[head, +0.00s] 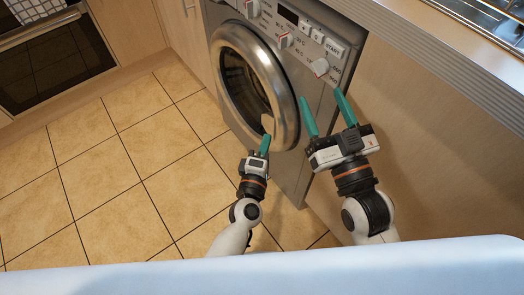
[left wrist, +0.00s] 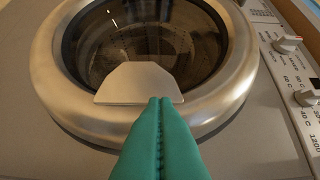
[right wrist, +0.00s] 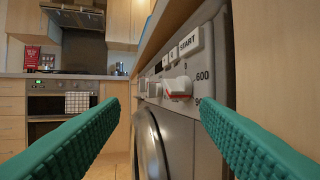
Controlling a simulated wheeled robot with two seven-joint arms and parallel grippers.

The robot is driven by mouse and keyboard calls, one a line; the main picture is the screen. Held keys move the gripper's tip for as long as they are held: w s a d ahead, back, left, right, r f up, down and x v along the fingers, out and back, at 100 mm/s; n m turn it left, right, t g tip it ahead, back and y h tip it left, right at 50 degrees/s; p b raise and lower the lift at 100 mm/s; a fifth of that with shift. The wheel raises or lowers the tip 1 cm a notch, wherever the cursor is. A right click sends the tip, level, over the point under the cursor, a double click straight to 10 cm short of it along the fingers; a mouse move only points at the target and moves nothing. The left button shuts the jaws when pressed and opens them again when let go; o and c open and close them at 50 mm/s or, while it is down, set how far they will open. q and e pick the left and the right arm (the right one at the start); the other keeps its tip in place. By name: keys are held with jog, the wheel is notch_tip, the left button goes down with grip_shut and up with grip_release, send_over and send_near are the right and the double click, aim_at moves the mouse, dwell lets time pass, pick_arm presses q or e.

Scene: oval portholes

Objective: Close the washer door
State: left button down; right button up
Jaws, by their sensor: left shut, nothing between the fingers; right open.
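The washer door (head: 286,85) is a round metal ring with dark glass, on the front of the grey washer (head: 325,75). It lies close to the front panel; I cannot tell whether a small gap is left. The door also fills the left wrist view (left wrist: 60,95), with its pale handle plate (left wrist: 138,80) at the ring's near edge. My left gripper (head: 265,138) is shut and empty, its tips at the handle plate; contact is unclear. My right gripper (head: 325,108) is open and empty, right of the door, in front of the panel's lower edge.
The control panel has knobs (head: 320,67) and buttons beside the door. A wooden cabinet panel (head: 415,150) and counter edge (head: 440,50) are on the right. An oven (head: 55,60) stands at the far left. The tiled floor (head: 110,180) is clear.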

pick_arm(q)
jog(key=p+v, duration=0.1)
jog(key=v, duration=1)
jog(key=shift+s+p, duration=0.3)
jog(key=shift+s, duration=0.1)
pick_arm(e)
notch_tip(320, 180, down, 6)
jog(key=d+g+h, duration=0.1)
jog(key=g, duration=0.3)
jog(key=shift+f, duration=0.15)
pick_arm(q)
jog(key=shift+s+a, duration=0.1)
pick_arm(e)
jog(key=shift+s, duration=0.2)
